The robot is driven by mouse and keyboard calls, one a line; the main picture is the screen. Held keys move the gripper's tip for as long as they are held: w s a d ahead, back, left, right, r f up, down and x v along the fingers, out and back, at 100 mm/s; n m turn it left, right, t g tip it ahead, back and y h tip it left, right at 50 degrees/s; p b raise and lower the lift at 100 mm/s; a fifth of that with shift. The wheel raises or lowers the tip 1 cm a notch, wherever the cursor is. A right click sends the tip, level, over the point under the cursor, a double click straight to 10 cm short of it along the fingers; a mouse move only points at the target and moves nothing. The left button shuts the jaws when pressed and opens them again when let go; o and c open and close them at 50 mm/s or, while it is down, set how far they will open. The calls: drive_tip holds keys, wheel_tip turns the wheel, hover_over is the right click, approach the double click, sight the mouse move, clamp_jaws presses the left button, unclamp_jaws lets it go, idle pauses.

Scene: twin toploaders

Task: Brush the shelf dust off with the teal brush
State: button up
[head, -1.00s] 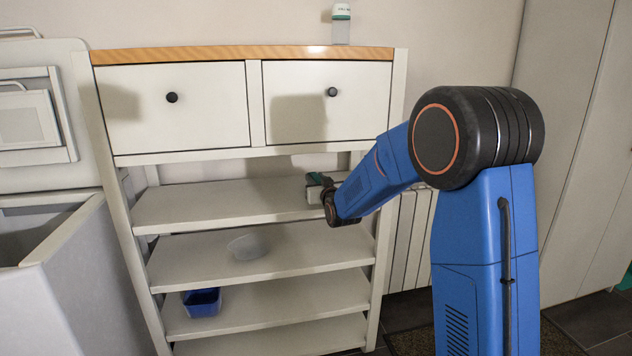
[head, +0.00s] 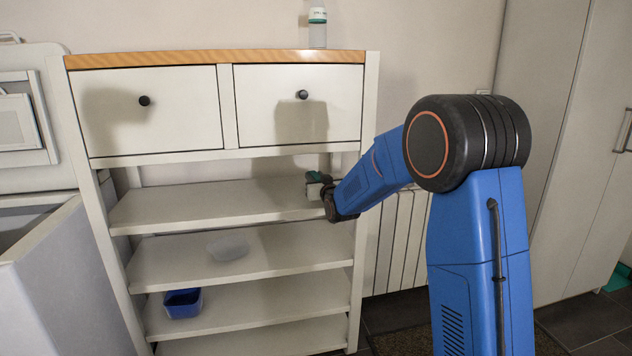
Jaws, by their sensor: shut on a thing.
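The white shelf unit (head: 361,200) stands in front of me, with two drawers above several open shelves. My gripper (head: 318,183) is at the right end of the top open shelf (head: 200,203), mostly hidden behind my own arm. Whether the brush touches the shelf I cannot tell. No dust can be made out on the shelf at this size.
A pale translucent bowl (head: 228,247) sits on the second open shelf and a blue bin (head: 183,303) on the one below. A bottle (head: 317,27) stands on the wooden top. A toploader (head: 45,240) is at left, a radiator (head: 396,240) at right.

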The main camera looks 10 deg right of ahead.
drive_tip(key=shift+r, duration=3.75)
drive_tip(key=shift+s+a, duration=0.1)
drive_tip(key=shift+s, duration=0.05)
